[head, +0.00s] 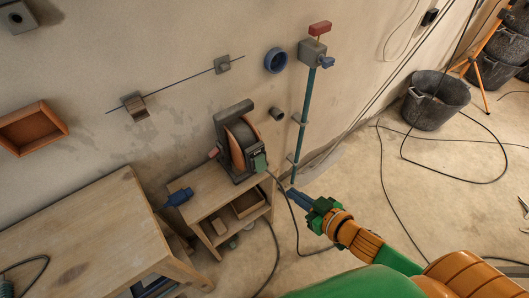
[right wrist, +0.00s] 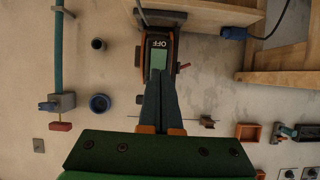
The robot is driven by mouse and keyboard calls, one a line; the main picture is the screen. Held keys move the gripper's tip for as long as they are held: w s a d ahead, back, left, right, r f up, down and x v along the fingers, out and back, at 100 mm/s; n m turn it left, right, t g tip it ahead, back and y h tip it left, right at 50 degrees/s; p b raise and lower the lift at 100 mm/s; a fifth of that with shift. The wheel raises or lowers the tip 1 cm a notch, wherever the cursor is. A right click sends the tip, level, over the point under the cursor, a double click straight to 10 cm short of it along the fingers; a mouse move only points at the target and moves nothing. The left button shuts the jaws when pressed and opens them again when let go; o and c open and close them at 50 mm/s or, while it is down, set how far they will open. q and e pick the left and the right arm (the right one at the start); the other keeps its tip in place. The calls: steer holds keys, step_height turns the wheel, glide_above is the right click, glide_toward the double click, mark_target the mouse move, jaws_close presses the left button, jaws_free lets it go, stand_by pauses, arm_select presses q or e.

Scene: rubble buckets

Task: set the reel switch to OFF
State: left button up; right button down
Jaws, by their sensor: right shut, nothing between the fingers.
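The cable reel (head: 237,143) stands on a low wooden shelf unit against the wall. Its green switch (head: 260,162) sits on the front, low on the right side. In the right wrist view, which is upside down, the green switch (right wrist: 158,58) shows beside a dark plate with an OFF label (right wrist: 160,43). My right gripper (head: 290,193) is shut and empty, in front of the reel and to the right of the switch, apart from it. In the wrist view its fingertips (right wrist: 158,80) overlap the near end of the switch; contact cannot be told. My left gripper is out of view.
A teal pipe (head: 301,130) with a valve rises right of the reel. A wooden table (head: 95,235) stands left. Cables cross the floor; a black bucket (head: 436,101) stands right.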

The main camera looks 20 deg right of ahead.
mark_target(260, 163)
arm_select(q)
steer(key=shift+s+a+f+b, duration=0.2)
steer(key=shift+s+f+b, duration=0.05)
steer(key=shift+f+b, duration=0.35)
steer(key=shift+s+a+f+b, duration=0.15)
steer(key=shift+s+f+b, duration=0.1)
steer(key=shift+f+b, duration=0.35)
arm_select(e)
steer(key=a+x, duration=0.1)
steer(key=x, duration=1.2)
steer(key=shift+r, duration=0.15)
steer(key=shift+s, duration=0.2)
arm_select(q)
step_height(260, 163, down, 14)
steer(key=b, duration=1.4)
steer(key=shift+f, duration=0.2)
arm_select(e)
steer(key=shift+w+a+f+t+y, duration=0.15)
steer(key=shift+f+t+y, duration=0.25)
steer(key=shift+t, duration=0.55)
steer(key=shift+w+f+t+y, duration=0.25)
steer(key=shift+f+t, duration=0.1)
steer(key=shift+t, duration=0.55)
steer(key=shift+w+a+f+t+y, duration=0.15)
steer(key=shift+f+t+y, duration=0.25)
steer(key=shift+t, duration=0.55)
steer(key=shift+d, duration=0.15)
